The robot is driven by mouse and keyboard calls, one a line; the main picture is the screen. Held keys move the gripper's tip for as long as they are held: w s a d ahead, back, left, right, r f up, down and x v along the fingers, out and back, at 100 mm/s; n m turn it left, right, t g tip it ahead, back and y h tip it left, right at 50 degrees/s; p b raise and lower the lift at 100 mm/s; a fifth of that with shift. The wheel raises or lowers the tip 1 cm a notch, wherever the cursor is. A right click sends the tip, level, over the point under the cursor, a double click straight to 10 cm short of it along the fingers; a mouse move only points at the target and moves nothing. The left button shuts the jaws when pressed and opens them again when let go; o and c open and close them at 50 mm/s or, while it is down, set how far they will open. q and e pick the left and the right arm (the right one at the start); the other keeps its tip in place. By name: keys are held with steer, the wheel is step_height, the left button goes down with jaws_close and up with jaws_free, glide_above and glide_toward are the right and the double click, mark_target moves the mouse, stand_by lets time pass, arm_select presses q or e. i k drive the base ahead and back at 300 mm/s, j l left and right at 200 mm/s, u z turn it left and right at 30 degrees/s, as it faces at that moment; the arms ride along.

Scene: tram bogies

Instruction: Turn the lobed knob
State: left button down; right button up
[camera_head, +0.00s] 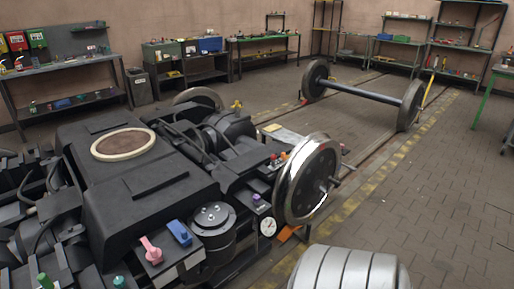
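A small purple knob (256,199) stands on the side of the black bogie (170,190), just above a round white gauge (268,226). It is too small to tell its lobes for certain. A pink handle-like part (150,250) and a blue block-like part (180,232) sit on the bogie's near corner. Small red and orange knobs (278,159) stand by the near wheel (306,180). Green parts (45,281) show at the lower left edge. Which of these is the lobed knob I cannot tell surely.
A loose wheelset (360,95) stands on the rails behind. Workbenches (70,63) and shelves (460,45) line the walls. The paved floor (430,210) on the right is clear. Black pipes and blocks crowd the bogie's left side.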

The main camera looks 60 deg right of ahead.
mark_target(256, 198)
steer(key=z, duration=2)
